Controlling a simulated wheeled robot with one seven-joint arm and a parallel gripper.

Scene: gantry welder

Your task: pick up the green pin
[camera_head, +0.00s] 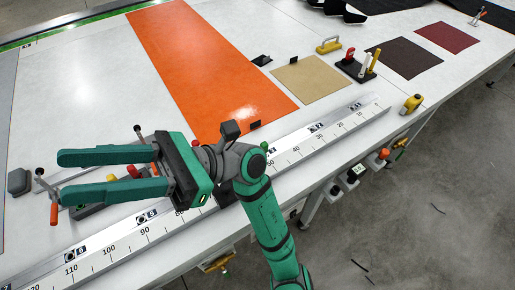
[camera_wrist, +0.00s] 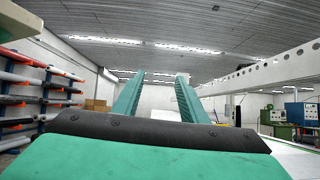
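My gripper (camera_head: 60,177) is at the left in the head view, above the table's near side, with its two green fingers pointing left. It is open, with nothing between the fingers. In the wrist view the fingers (camera_wrist: 160,82) are apart with only the room behind them. I cannot clearly make out the green pin. A dark rack (camera_head: 88,211) lies partly hidden under my gripper, with small red, yellow and green bits showing near it; I cannot tell whether the green bit is the pin.
A white table (camera_head: 95,75) carries a long ruler rail (camera_head: 150,231) along its near edge. An orange sheet (camera_head: 205,65) lies in the middle. Clamps (camera_head: 53,205) stand at the left. A pin rack (camera_head: 356,70), yellow handle (camera_head: 329,45) and tan sheet (camera_head: 310,79) lie to the right.

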